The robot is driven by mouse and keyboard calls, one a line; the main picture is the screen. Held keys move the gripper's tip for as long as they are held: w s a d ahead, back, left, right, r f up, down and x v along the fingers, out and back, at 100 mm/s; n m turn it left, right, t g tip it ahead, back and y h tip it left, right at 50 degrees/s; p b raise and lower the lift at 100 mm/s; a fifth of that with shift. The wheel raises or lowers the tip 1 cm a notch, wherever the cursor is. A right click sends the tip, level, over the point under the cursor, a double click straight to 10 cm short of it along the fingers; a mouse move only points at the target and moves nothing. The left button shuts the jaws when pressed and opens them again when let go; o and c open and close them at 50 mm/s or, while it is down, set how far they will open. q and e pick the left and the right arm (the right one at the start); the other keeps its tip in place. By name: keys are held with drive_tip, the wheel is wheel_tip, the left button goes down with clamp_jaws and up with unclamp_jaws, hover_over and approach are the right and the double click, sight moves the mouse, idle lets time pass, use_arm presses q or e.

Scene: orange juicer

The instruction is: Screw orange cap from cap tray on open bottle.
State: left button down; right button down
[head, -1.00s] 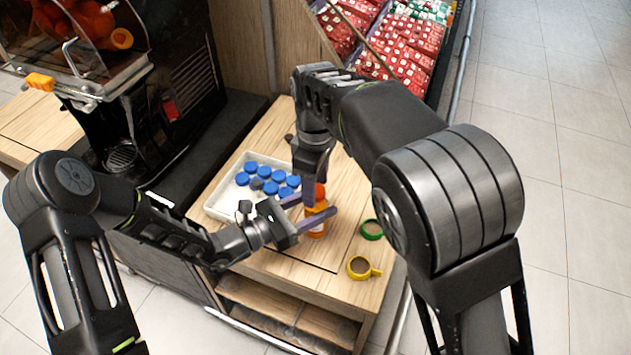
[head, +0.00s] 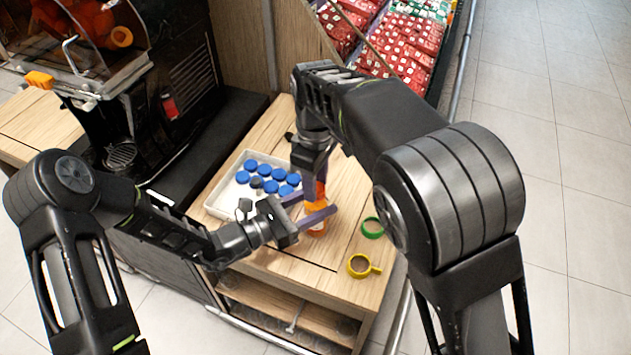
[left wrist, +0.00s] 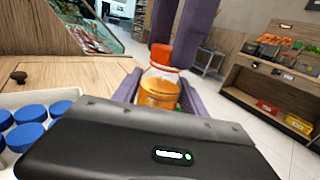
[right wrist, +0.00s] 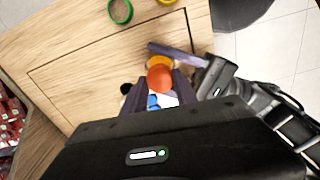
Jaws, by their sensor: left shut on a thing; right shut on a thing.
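The bottle of orange juice (head: 318,226) stands upright on the wooden table. My left gripper (head: 319,203) is shut on it from the side; the left wrist view shows the bottle (left wrist: 158,92) between the purple fingers. An orange cap (left wrist: 163,55) sits at the bottle's mouth, and it also shows in the right wrist view (right wrist: 160,78). My right gripper (right wrist: 161,84) points down from above and is shut on the cap. The threads are hidden, so I cannot tell how tightly it sits. The cap tray (head: 214,204) holds several blue caps.
The black juicer (head: 170,90) stands at the back left. Bare table lies in front of the bottle.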

drive_tip(key=m, duration=1)
drive_tip(key=shift+m, duration=0.4)
drive_tip(key=c, duration=1)
unclamp_jaws()
drive_tip(key=shift+o, duration=0.2)
drive_tip(key=shift+r, duration=2.25)
drive_tip(key=shift+c, duration=0.4)
